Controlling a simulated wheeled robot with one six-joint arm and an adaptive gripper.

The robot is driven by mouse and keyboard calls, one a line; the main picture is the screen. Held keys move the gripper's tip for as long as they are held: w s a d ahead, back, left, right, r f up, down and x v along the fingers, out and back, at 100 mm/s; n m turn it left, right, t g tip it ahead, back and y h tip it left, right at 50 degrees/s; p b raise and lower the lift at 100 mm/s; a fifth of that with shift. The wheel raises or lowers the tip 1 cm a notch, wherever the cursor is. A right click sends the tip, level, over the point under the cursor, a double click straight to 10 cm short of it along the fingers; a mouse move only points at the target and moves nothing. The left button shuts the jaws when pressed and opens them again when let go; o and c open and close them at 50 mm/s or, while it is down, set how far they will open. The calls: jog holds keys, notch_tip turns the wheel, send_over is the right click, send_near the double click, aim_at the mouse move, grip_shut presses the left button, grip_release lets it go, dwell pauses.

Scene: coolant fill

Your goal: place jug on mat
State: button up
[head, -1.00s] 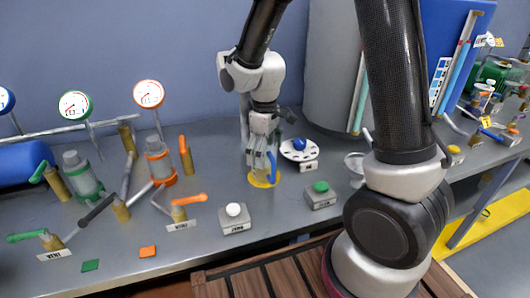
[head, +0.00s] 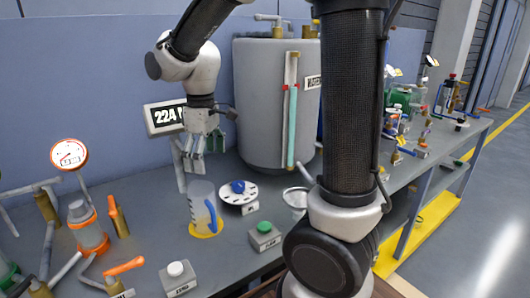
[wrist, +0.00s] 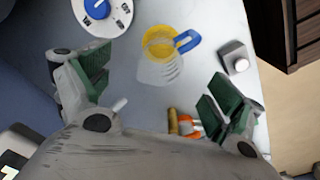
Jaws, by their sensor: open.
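The clear jug (head: 203,205) with a blue handle stands upright on the round yellow mat (head: 206,229) on the grey bench. In the wrist view the jug (wrist: 160,70) also stands over the yellow mat (wrist: 176,33), its blue handle pointing right. My gripper (head: 195,170) is above the jug, apart from it. In the wrist view my gripper (wrist: 155,92) is open, its green-padded fingers spread wide with nothing between them. Part of the mat is hidden under the jug.
A white dial with a blue knob (head: 237,187) is right of the jug. A green-button box (head: 264,233) and a white-button box (head: 177,275) stand in front. An orange-banded valve (head: 88,227) is left. A grey tank (head: 262,110) and a display (head: 165,116) are behind.

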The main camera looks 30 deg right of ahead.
jog(key=s+d+r+m+t, duration=0.2)
jog(key=s+d+r+m, duration=0.1)
jog(key=s+d, duration=0.3)
jog(key=s+d+r+m+t, duration=0.2)
jog(key=s+d+m, duration=0.3)
jog(key=s, duration=0.6)
jog(key=shift+s+d+r, duration=0.3)
jog(key=shift+d+r, duration=0.45)
jog(key=shift+d, duration=0.1)
dwell(0.4)
